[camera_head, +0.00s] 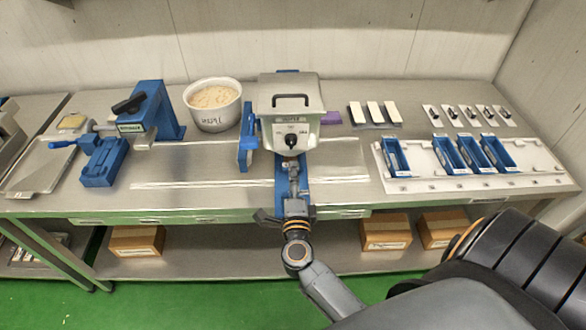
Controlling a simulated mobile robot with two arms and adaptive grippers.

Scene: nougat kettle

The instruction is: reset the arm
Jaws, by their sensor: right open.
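My right arm reaches in from the lower right. My right gripper (293,192) is at the front edge of the table, just in front of the kettle machine. It is open, and I see nothing held in it. The kettle (290,112) is a pale metal box with a black lid handle and a round dial on its front, standing on a blue stand. The gripper overlaps the lower part of this stand, so I cannot tell whether they touch. My left gripper is not in view.
A white tub (213,117) of beige contents stands left of the kettle. A blue clamp press (150,115) is further left. A white tray (440,184) with several blue molds lies at right. Cardboard boxes (136,242) sit on the lower shelf. The table's left middle is mostly clear.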

